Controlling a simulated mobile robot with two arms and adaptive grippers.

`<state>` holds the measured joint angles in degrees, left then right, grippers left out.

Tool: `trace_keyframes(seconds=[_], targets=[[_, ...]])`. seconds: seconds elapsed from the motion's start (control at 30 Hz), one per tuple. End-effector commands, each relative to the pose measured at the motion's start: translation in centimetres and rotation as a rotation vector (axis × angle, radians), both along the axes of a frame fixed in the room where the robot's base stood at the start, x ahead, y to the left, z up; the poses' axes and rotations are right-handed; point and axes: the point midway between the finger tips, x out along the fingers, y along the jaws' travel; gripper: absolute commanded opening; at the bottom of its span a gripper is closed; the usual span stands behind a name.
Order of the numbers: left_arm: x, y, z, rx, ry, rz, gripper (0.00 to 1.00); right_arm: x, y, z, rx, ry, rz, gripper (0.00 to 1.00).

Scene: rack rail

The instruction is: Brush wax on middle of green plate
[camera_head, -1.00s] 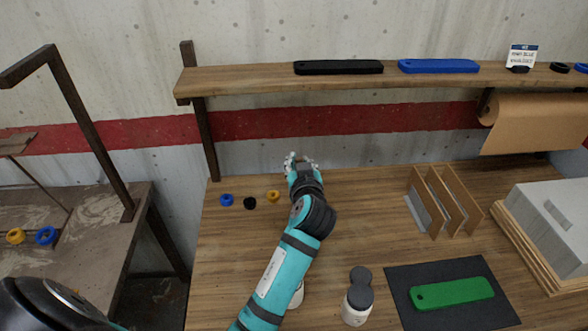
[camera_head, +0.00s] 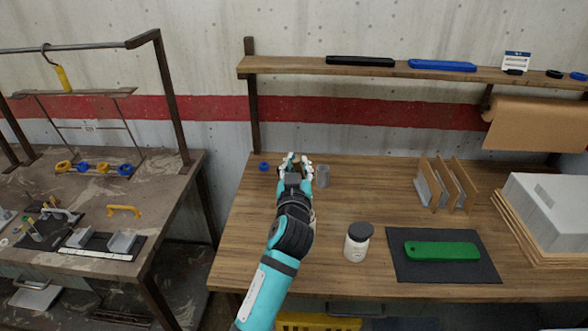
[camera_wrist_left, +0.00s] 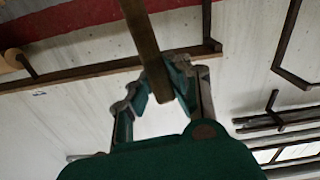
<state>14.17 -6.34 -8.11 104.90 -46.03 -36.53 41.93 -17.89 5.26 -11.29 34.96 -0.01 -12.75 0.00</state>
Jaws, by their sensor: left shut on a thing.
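The green plate (camera_head: 441,250) lies flat on a dark mat (camera_head: 470,270) at the bench's right front. A white jar (camera_head: 356,246) with a dark top stands left of the mat; its label is unreadable. My left gripper (camera_head: 295,160) is over the back left of the bench, left of and close to a grey cup (camera_head: 323,176). In the left wrist view its fingers (camera_wrist_left: 165,85) are shut on a brown wooden bar (camera_wrist_left: 145,35) resembling a handle. The bar's far end is out of view, so I cannot tell whether it is a brush. My right gripper is out of view.
A blue ring (camera_head: 263,166) lies left of the gripper. Wooden dividers (camera_head: 448,186) and a grey block (camera_head: 550,215) stand at the right. The shelf (camera_head: 300,71) overhangs the back. Bench space between the cup and the jar is clear.

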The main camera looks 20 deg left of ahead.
Motion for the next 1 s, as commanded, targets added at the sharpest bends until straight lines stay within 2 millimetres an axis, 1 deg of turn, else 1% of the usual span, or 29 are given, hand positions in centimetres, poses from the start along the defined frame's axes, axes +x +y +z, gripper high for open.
trace_keyframes(seconds=[0.03, 0.1, 0.23, 0.33, 0.43, 0.6, 0.67, 0.83, 1.0], targets=[[0.0, 0.0, -0.8, 0.002, 0.001, 0.0, 0.0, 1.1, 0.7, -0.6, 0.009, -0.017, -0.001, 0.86], [0.0, 0.0, -1.5, 0.003, 0.002, 0.0, 0.0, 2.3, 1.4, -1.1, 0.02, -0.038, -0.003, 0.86], [0.0, 0.0, -3.0, 0.003, 0.002, 0.001, 0.0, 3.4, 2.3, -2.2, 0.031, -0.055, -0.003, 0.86], [0.0, 0.0, -4.0, 0.003, 0.002, 0.001, 0.0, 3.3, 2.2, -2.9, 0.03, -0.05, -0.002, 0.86], [0.0, 0.0, -4.7, 0.003, 0.002, 0.001, 0.0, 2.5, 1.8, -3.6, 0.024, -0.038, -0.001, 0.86], [0.0, 0.0, -5.5, 0.002, 0.002, 0.001, 0.0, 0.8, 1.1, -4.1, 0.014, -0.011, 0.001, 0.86], [0.0, 0.0, -5.6, 0.002, 0.002, 0.001, 0.0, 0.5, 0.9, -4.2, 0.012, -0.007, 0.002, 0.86], [0.0, 0.0, -5.6, 0.002, 0.002, 0.001, 0.0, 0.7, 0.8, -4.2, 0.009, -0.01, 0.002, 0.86], [0.0, 0.0, -5.6, 0.002, 0.002, 0.001, 0.0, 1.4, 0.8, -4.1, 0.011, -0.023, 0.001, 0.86]])
